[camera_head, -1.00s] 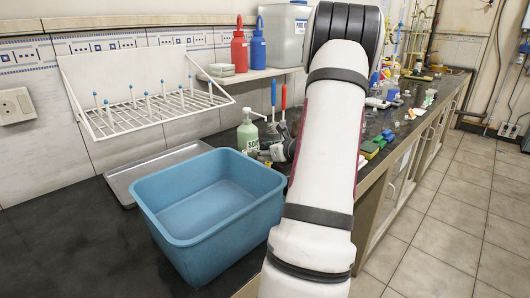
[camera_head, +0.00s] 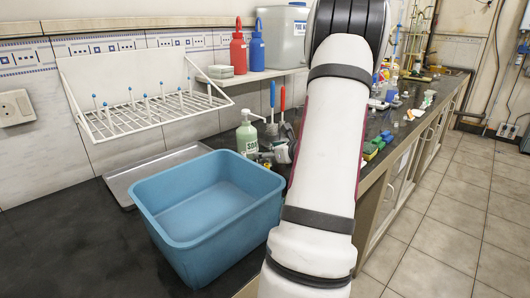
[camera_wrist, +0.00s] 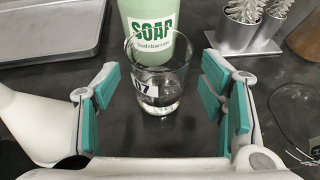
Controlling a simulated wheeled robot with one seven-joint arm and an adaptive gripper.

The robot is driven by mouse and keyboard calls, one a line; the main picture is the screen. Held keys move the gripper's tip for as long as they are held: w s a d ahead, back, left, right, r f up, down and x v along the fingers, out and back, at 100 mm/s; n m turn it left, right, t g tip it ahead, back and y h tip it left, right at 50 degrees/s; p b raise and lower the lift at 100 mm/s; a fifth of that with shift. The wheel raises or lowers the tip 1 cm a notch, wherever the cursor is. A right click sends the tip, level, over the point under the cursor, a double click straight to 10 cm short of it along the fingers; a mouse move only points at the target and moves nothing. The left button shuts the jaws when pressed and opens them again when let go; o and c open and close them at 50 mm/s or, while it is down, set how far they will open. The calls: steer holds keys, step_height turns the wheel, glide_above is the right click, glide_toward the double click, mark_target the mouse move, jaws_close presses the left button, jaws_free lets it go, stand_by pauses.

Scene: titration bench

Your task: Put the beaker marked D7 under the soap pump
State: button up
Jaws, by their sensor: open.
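The beaker marked D7 (camera_wrist: 158,92) is clear glass with a white label, of which "07" or "D7" shows. In the wrist view it stands upright on the dark bench, right in front of the green soap bottle (camera_wrist: 133,20). My gripper (camera_wrist: 162,100) is open, with its teal pads on either side of the beaker and a gap to each. The soap pump (camera_head: 247,131) shows in the head view left of my arm; its nozzle is outside the wrist view. The beaker cannot be made out in the head view.
A blue tub (camera_head: 210,210) and a metal tray (camera_head: 150,172) are left of the soap. A metal holder with brushes (camera_wrist: 240,32) stands to the right in the wrist view. Sponges (camera_head: 372,148) lie right of my arm. The bench just behind my gripper is clear.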

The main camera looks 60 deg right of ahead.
steer(key=p+v, duration=0.1)
steer(key=v, duration=0.8)
steer(key=shift+s+a+r, duration=0.1)
steer(key=shift+a+r, duration=0.05)
